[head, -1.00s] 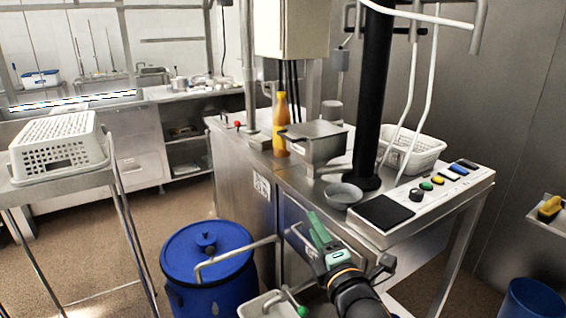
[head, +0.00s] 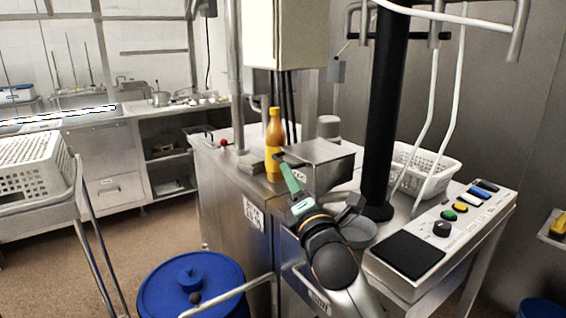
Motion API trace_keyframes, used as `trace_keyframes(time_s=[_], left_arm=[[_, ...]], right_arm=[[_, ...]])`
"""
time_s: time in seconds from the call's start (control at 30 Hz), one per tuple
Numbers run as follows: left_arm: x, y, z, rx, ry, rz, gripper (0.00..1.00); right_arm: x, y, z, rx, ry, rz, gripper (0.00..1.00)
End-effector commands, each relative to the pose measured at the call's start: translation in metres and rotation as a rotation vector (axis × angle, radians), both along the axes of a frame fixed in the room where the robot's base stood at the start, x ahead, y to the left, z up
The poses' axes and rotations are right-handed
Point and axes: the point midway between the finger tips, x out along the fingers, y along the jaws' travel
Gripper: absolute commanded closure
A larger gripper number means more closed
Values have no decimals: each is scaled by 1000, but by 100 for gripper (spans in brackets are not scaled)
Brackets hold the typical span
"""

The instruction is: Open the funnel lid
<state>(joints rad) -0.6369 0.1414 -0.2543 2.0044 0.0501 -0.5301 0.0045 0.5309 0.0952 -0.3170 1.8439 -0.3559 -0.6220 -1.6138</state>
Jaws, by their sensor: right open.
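The funnel (head: 322,174) is a grey metal hopper on the steel machine top. Its flat lid (head: 320,151) lies shut over it, with a small dark tab at its left edge. My right gripper (head: 321,187) is open and reaches up from below, just in front of the funnel. Its green-tipped left finger overlaps the funnel's left side in the picture, near the tab; I cannot tell whether it touches. The gripper and wrist hide the funnel's lower part. My left gripper is not in view.
A yellow bottle (head: 274,145) stands close left of the funnel. A button panel (head: 459,232) is at the front right. A blue barrel (head: 190,288) stands below left.

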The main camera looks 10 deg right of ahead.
Motion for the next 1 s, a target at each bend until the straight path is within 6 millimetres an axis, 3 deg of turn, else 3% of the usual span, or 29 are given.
trace_keyframes(time_s=[0.2, 0.4, 0.87, 1.0], left_arm=[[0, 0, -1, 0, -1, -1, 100], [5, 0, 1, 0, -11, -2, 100], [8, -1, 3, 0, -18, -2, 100], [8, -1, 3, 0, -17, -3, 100]], right_arm=[[36, 3, 8, 2, 1, 0, 58], [56, 4, 12, 2, 0, 0, 58], [65, 5, 13, 1, 1, 1, 58], [65, 5, 13, 1, 1, 1, 72]])
